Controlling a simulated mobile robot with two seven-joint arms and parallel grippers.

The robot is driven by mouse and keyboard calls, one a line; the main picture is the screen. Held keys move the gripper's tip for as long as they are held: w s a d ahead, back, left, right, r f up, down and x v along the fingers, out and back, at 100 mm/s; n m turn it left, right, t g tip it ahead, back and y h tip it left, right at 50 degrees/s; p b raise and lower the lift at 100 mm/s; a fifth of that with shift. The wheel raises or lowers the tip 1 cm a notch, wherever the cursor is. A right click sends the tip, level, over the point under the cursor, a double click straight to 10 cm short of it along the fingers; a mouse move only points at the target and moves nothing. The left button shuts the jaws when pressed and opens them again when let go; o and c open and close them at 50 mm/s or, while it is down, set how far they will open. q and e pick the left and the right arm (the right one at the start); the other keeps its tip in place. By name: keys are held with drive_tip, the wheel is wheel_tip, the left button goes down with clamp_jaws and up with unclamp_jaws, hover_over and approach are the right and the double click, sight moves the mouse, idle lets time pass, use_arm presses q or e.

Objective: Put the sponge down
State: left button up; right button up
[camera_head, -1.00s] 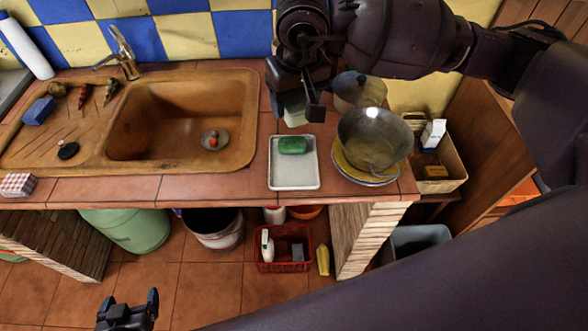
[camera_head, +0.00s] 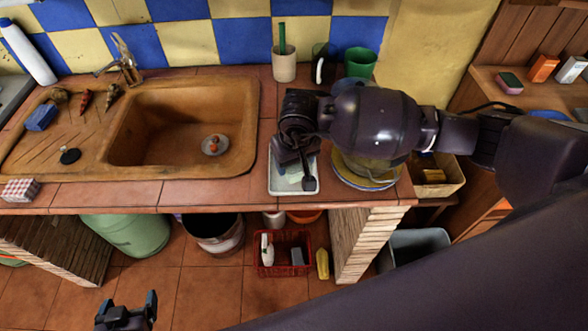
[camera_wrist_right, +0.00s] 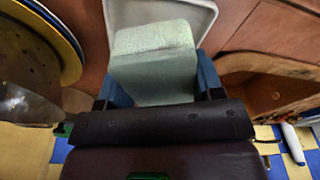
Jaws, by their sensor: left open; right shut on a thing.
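A pale green sponge (camera_wrist_right: 155,62) is held between the blue fingers of my right gripper (camera_wrist_right: 158,88). In the head view my right gripper (camera_head: 294,174) is over the white tray (camera_head: 293,191) on the counter, and only a little of the sponge (camera_head: 295,178) shows under it. The tray's rim also shows behind the sponge in the right wrist view (camera_wrist_right: 204,14). I cannot tell whether the sponge touches the tray. The green bar seen earlier on the tray is hidden. My left gripper (camera_head: 126,310) is open and empty, low at the bottom left, away from the counter.
Right of the tray are stacked plates (camera_head: 366,181) with a pot, mostly hidden by my arm. The sink (camera_head: 185,120) lies to the left. A beige cup (camera_head: 284,66) and a green cup (camera_head: 360,62) stand at the back. The counter between sink and tray is clear.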

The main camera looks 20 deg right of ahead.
wheel_tip(320, 180, down, 4)
drive_tip(key=shift+r, duration=0.1)
drive_tip(key=shift+f+b, duration=0.35)
drive_tip(key=shift+f, duration=0.05)
drive_tip(key=shift+f+b, duration=0.25)
drive_tip(key=shift+b, duration=0.05)
drive_tip(key=o, duration=1)
drive_tip(key=shift+c, duration=0.2)
